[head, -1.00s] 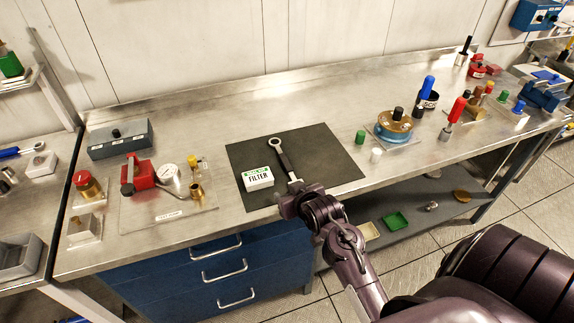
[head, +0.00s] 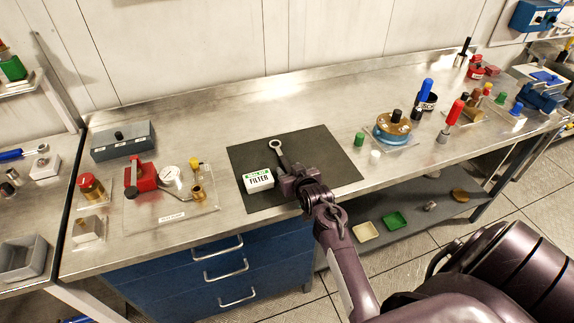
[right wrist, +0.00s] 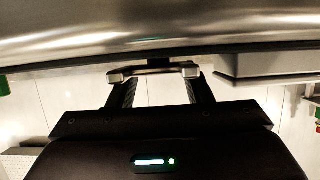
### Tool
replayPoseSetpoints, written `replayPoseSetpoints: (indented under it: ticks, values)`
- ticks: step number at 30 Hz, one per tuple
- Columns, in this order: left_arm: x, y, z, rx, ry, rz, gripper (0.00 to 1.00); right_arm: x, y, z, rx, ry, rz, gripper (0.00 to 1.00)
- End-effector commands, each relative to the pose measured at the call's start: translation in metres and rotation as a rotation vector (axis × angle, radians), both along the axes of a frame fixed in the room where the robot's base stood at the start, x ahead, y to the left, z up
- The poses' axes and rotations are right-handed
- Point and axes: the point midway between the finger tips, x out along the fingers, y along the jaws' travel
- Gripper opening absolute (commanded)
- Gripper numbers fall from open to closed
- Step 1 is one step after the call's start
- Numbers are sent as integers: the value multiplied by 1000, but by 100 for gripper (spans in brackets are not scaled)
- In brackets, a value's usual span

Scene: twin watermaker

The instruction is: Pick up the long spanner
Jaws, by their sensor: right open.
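The long spanner (head: 276,147) lies on the dark mat (head: 245,160), its pale ring end pointing to the wall. A short piece of its dark handle shows; my right gripper hides the rest. My right gripper (head: 289,177) is over the near part of the spanner, low above the mat. In the right wrist view my gripper (right wrist: 156,74) has its two fingertips apart, with a small dark piece between them, perhaps the spanner's handle. I cannot tell whether the fingers touch it. My left gripper is not in view.
A white filter box (head: 258,180) lies close to the left of my right gripper. A clear plate with a red pump block (head: 141,174) is further left. A green cap (head: 359,139), a white cap (head: 375,156) and a blue-and-brass housing (head: 392,126) stand right of the mat.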

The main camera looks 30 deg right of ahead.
Motion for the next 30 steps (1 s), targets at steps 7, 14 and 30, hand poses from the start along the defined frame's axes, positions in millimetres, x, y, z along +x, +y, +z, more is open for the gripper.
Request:
replayPoseSetpoints:
  ticks: [7, 14, 30]
  values:
    - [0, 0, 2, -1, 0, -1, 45, 7, -2, -4, 0, 1, -1, 45]
    - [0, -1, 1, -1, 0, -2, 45, 7, -2, -4, 0, 1, 0, 30]
    - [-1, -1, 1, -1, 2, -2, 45, 7, -1, -2, -1, -1, 0, 0]
